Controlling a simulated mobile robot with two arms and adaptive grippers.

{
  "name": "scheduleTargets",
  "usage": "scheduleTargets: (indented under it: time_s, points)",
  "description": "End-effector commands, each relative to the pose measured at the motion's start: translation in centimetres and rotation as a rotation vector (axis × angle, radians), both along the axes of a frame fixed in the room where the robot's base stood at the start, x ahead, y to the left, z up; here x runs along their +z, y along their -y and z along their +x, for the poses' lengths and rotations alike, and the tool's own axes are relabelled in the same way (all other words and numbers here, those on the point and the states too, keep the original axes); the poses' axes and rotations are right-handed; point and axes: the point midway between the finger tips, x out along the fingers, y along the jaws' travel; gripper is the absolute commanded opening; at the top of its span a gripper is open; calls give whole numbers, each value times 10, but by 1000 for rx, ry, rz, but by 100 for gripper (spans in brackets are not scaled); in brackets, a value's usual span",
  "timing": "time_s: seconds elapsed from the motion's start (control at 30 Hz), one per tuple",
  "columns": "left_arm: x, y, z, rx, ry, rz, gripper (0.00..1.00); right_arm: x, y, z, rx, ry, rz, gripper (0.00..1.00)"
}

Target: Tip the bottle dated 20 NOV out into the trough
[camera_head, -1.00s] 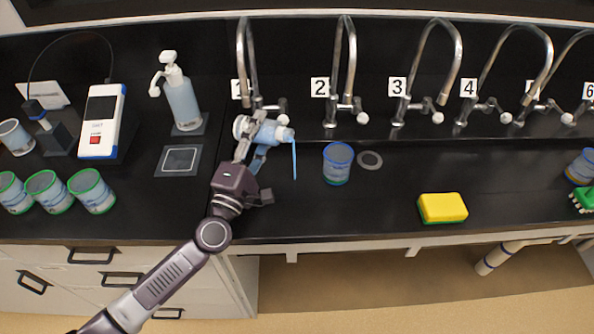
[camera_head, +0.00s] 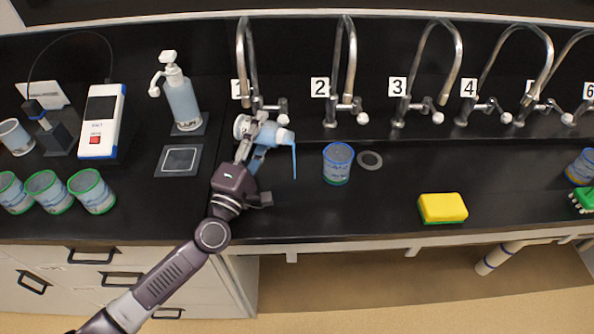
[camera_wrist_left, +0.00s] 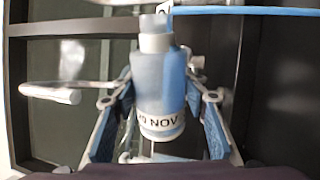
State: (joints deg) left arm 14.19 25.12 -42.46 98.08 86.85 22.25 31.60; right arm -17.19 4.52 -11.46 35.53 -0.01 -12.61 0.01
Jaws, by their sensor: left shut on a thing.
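My left gripper (camera_head: 254,158) is shut on a bottle (camera_head: 267,132) and holds it on its side above the trough (camera_head: 300,210). The bottle's mouth points right, and a thin blue stream (camera_head: 295,162) falls from it toward the trough. In the left wrist view the bottle (camera_wrist_left: 158,90) sits between the two fingers of the left gripper (camera_wrist_left: 160,108). Its label shows "NOV" with a partly legible number before it. The level of liquid left inside is not clear. My right gripper is not in view.
A blue-rimmed cup (camera_head: 338,163) stands in the trough beside a round drain (camera_head: 370,160). A yellow sponge (camera_head: 442,208) lies further right. Numbered taps (camera_head: 345,75) line the back. A soap dispenser (camera_head: 181,97), a meter (camera_head: 101,120) and green-rimmed cups (camera_head: 48,191) stand left.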

Motion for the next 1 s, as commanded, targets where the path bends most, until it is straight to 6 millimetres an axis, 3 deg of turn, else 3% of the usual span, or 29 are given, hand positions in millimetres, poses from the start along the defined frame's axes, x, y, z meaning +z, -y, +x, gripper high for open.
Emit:
scheduleTargets:
  time_s: [1.0]
  points:
    - [5, 1, 0, 0, 36, 83, 5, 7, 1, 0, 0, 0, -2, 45]
